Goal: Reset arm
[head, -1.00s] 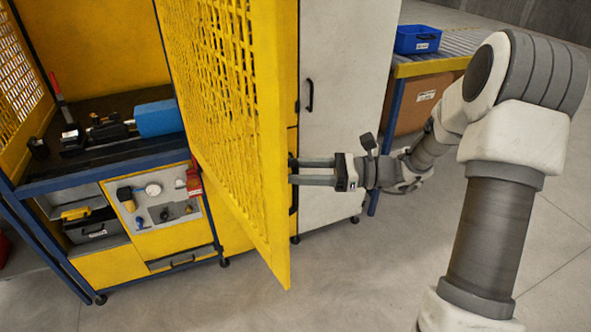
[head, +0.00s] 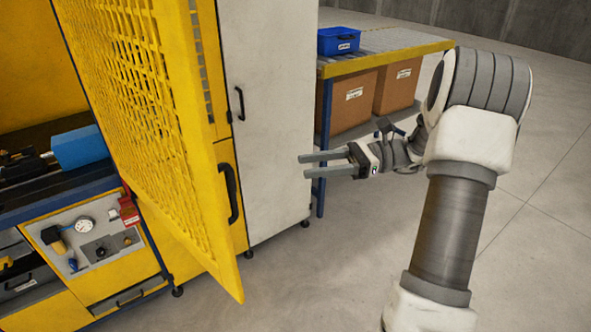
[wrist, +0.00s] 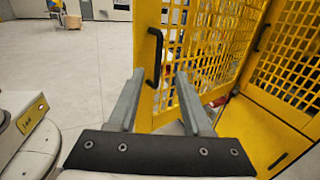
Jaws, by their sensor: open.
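My gripper (head: 306,165) is open and empty in the head view, its two grey fingers pointing left. It is in front of the white cabinet (head: 270,110), to the right of the open yellow mesh door (head: 150,110). The door's black handle (head: 230,193) is apart from the fingers. In the wrist view my gripper (wrist: 160,95) shows both fingers spread with nothing between them. The yellow door (wrist: 215,45) and its black handle (wrist: 154,57) lie beyond the fingertips.
A blue workbench (head: 62,188) with a blue block (head: 80,147) on it stands at left. A table (head: 400,50) with a blue bin (head: 338,41) on top and cardboard boxes (head: 354,102) below stands behind my arm. The floor at right is clear.

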